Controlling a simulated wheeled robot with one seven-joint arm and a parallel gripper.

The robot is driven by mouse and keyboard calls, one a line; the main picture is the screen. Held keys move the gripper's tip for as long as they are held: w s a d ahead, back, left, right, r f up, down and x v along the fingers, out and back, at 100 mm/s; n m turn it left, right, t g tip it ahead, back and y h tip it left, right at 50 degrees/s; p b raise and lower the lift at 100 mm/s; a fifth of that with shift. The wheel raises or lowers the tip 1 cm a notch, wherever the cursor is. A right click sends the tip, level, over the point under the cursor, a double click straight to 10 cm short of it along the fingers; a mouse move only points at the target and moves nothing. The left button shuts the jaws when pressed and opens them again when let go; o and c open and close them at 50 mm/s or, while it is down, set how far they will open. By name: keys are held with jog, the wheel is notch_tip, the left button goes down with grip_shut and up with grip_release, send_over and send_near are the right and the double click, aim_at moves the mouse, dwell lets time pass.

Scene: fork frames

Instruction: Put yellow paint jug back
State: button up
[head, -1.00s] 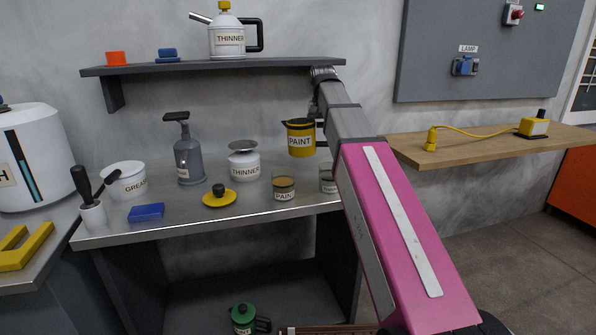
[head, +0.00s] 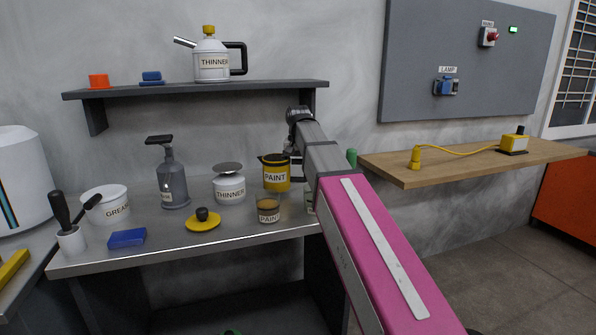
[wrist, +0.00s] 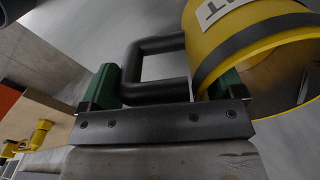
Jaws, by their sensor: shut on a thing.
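The yellow paint jug (head: 276,173) has a dark rim and a PAINT label. In the head view it is upright over the back right of the grey bench (head: 150,250); whether its base touches the bench I cannot tell. My gripper (wrist: 160,88) is shut on the jug's black handle, with green finger pads on either side of it in the wrist view. The jug's yellow body (wrist: 250,30) fills the upper right there. In the head view my arm hides part of the handle side. A yellow lid with a black knob (head: 203,221) lies on the bench.
A glass labelled PAINT (head: 268,210) stands just in front of the jug. A THINNER jar (head: 229,188) is to its left, then a grey pump bottle (head: 173,180). A shelf (head: 280,88) with a THINNER can (head: 212,65) hangs above. A wooden shelf (head: 400,172) is at right.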

jog(key=shift+f, duration=0.8)
jog(key=shift+f, duration=0.1)
jog(key=o, duration=1.3)
notch_tip(320, 180, up, 12)
jog(key=shift+r, duration=0.1)
